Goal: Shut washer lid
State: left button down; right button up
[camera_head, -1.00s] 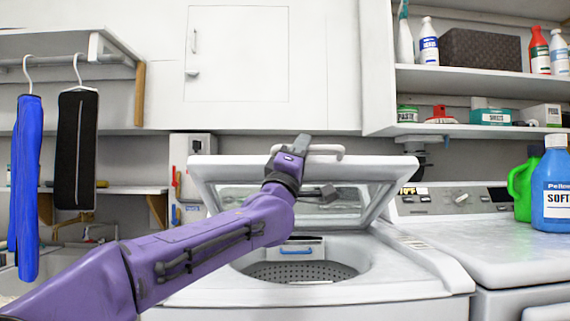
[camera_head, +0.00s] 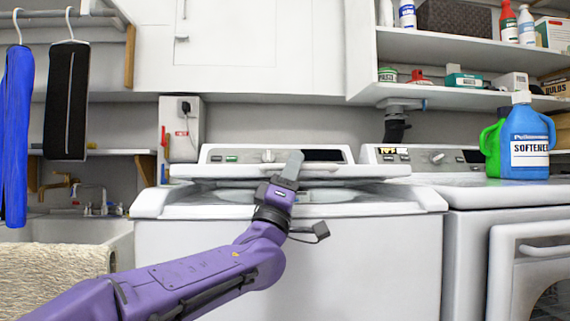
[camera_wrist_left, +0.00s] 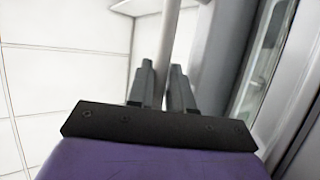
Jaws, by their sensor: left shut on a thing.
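The washer (camera_head: 330,265) stands in the middle of the head view, white, with its control panel at the back. Its lid (camera_head: 370,171) is low and seen almost edge-on, with a gap between it and the washer top. Part of the opening shows under the lid. My left gripper (camera_head: 291,168) is at the middle of the lid's front edge. In the left wrist view its two fingers (camera_wrist_left: 163,85) are closed around a pale bar, the lid handle (camera_wrist_left: 171,40). My arm hides part of the washer front. My right gripper is not in view.
A second machine (camera_head: 470,240) stands to the right, with a blue softener bottle (camera_head: 528,150) and a green bottle on top. A shelf (camera_head: 450,45) hangs above it. A sink (camera_head: 75,235) is at the left, behind a woven basket (camera_head: 55,275).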

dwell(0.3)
pick_arm(q)
jog(key=c, duration=1.1)
grip_release()
jog(key=shift+w+f, duration=0.1)
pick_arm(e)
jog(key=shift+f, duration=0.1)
pick_arm(q)
jog(key=v, duration=0.4)
jog(key=shift+w+d+f+b, duration=0.2)
jog(key=shift+d+b, duration=0.05)
jog(key=shift+b, duration=0.05)
jog(key=v, duration=0.6)
jog(key=shift+s+a+r, duration=0.15)
jog(key=shift+s+a, duration=0.1)
jog(key=shift+s+f, duration=0.15)
jog(key=shift+f, duration=0.1)
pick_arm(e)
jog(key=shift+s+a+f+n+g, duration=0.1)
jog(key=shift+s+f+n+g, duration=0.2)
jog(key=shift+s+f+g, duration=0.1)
